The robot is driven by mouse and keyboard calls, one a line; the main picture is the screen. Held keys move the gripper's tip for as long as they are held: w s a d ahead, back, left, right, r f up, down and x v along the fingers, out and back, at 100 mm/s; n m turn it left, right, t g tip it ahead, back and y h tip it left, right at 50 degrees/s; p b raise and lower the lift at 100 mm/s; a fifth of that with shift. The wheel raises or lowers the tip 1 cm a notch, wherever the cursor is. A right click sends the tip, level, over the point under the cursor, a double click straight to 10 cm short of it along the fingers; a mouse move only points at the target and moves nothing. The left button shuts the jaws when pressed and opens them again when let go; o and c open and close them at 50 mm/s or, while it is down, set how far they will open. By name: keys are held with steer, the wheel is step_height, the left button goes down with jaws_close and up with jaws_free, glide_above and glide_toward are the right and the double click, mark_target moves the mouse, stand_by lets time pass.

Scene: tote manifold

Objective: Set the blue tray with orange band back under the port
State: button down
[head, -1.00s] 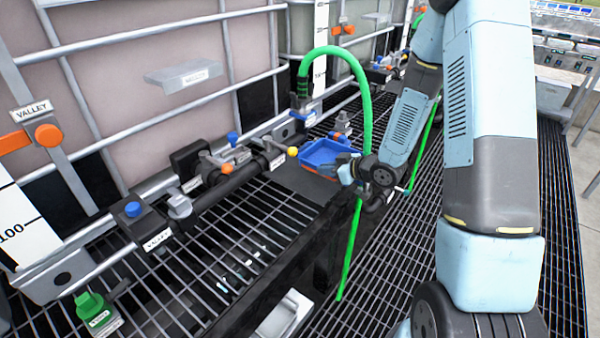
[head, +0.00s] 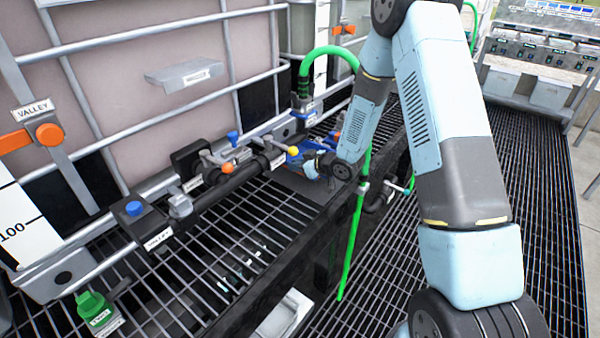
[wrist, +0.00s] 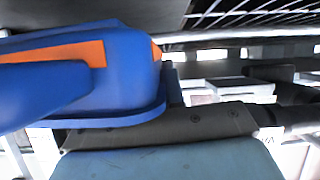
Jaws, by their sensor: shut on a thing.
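The blue tray with orange band (wrist: 120,75) fills the left of the wrist view, very close to the camera. In the head view only small blue parts of the tray (head: 310,170) show behind my wrist. My gripper (head: 318,166) is shut on the tray, but its fingertips are mostly hidden by the wrist and tray. The tray is beside the black pipe's end with the yellow-knobbed valve (head: 292,151). I cannot tell which opening is the port, nor whether the tray is under it or touching the shelf.
The black pipe (head: 215,190) with valve handles runs along the tote frame. A green hose (head: 357,240) hangs close to my forearm. The grating (head: 215,235) at front left is largely clear. A dark ledge edge lies under the gripper.

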steer(key=shift+w+a+f, duration=0.15)
steer(key=shift+f, duration=1.45)
steer(key=c, duration=1.2)
jaws_free()
steer(key=shift+c, duration=0.2)
steer(key=v, duration=1.2)
